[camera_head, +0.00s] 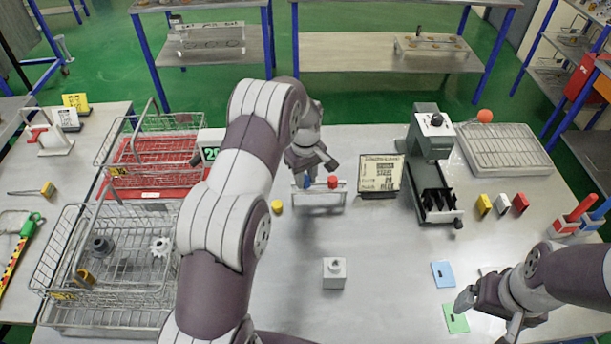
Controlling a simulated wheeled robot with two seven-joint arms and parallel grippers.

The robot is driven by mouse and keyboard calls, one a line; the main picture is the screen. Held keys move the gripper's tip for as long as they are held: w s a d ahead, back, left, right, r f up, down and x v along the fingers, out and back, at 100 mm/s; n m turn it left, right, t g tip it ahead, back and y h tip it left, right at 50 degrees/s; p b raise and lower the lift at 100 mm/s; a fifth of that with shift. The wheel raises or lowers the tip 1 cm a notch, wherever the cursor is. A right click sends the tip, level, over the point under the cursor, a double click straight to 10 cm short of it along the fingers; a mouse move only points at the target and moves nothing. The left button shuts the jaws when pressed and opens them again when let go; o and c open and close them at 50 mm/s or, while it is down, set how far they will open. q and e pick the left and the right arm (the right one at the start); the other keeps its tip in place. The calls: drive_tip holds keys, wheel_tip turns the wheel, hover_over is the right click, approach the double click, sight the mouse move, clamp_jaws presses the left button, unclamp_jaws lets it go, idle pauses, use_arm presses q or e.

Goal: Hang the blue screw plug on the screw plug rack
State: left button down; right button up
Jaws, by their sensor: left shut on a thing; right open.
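The screw plug rack (320,199) is a small pale bar stand on the table, left of the dark label sign. A red plug (332,182) is on the rack's right part. My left gripper (309,175) is at the rack, shut on the blue screw plug (309,184), which is at the rack's left part, beside the red plug. The fingers partly hide it, and I cannot tell whether it is seated. A yellow plug (277,206) is on the table left of the rack. My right gripper (513,327) is open at the lower right, apart from the rack.
Wire baskets (120,250) with parts fill the left. A label sign (380,175) and a grey-green machine (432,165) stand right of the rack. A white block (334,272) is in front. Blue (443,273) and green (456,319) cards lie near my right gripper.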

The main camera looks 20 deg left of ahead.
use_arm(q)
drive_tip(key=shift+f, duration=0.3)
idle(0.5)
drive_tip(key=shift+c, duration=1.9)
unclamp_jaws()
wheel_tip(320, 180, up, 7)
drive_tip(key=p, duration=0.5)
drive_tip(key=shift+r, duration=0.1)
